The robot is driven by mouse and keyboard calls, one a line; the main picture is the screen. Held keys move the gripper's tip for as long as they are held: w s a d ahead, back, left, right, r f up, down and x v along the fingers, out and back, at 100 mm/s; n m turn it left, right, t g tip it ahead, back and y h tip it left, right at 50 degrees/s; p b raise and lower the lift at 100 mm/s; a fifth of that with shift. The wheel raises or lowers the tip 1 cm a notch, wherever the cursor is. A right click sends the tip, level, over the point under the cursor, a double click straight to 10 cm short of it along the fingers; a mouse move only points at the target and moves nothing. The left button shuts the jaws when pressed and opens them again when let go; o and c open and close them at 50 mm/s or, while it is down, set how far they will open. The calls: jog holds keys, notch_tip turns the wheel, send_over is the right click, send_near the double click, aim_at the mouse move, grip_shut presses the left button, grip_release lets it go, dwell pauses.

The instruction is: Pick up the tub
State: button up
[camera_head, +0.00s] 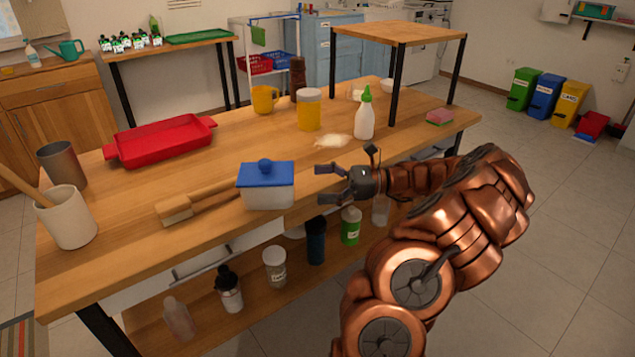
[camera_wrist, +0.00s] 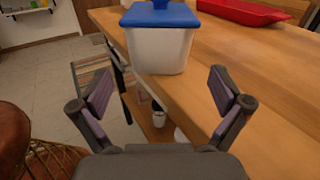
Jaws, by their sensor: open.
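The tub is a white container (camera_head: 268,196) with a blue lid and a round blue knob, upright near the front edge of the wooden table. It also shows in the wrist view (camera_wrist: 160,50), straight ahead and beyond the fingertips. My gripper (camera_head: 325,182) is open and empty, to the right of the tub and pointing at it, with a gap between them. In the wrist view my gripper's two fingers (camera_wrist: 160,95) are spread wide, and nothing lies between them. The tub's far side is hidden.
A wooden brush (camera_head: 176,208) lies left of the tub, its handle reaching towards it. A red tray (camera_head: 160,140), a white squeeze bottle (camera_head: 364,118) and a yellow-filled jar (camera_head: 309,109) stand farther back. A lower shelf (camera_head: 255,290) holds several bottles. Bare tabletop lies behind the tub.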

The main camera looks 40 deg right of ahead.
aim_at(268, 188)
jog(key=shift+b+x, duration=0.5)
jog(key=shift+x, duration=3.4)
jog(key=c, duration=1.3)
